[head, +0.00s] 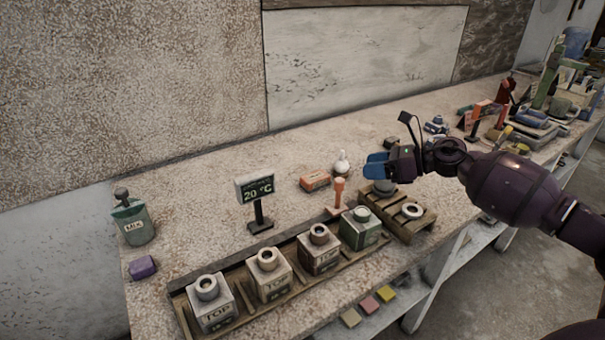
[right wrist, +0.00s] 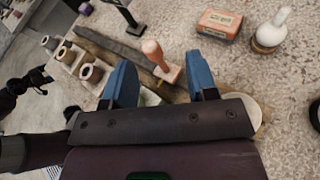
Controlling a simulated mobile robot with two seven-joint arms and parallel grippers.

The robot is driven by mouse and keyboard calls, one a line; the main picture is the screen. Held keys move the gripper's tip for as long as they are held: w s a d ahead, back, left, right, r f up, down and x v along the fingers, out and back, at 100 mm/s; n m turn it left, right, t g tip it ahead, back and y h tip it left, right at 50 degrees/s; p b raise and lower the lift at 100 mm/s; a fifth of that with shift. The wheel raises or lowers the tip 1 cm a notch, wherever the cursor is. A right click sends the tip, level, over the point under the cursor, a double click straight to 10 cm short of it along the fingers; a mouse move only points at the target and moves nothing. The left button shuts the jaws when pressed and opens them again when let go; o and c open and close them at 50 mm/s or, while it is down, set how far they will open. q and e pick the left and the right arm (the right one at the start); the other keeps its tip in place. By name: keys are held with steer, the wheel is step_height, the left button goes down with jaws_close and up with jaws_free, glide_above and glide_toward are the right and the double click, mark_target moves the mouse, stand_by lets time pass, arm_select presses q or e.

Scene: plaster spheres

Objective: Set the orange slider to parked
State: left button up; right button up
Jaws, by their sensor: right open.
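The orange slider (head: 339,190) is an upright salmon-orange knob on a small base, standing just behind the slatted rack. In the right wrist view the orange slider (right wrist: 155,55) shows between the two fingertips, beyond them and apart from them. No parked mark is readable. My right gripper (head: 376,164) is above the bench, to the right of the slider and higher in the head view. Its blue fingers are apart and empty; the open right gripper (right wrist: 160,72) also shows in the right wrist view. My left gripper is not visible in the head view.
Several labelled square pots stand in the wooden rack (head: 184,315). A display sign (head: 255,189), an orange box (head: 315,181) and a white bulb-shaped bottle (head: 342,163) stand behind. A pallet (head: 416,228) bears a ring right of the slider.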

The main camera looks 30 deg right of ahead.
mark_target(343, 180)
steer(key=w+a+f+n, duration=0.1)
steer(key=a, duration=0.1)
steer(key=w+a+f+n, duration=0.1)
steer(key=w+a+f, duration=0.1)
steer(key=a, duration=0.1)
steer(key=w+a+f+g, duration=0.1)
steer(key=w+a+f, duration=0.1)
steer(key=a, duration=0.1)
steer(key=shift+a+n, duration=0.1)
steer(key=shift+n, duration=0.3)
jaws_close()
stand_by(0.4)
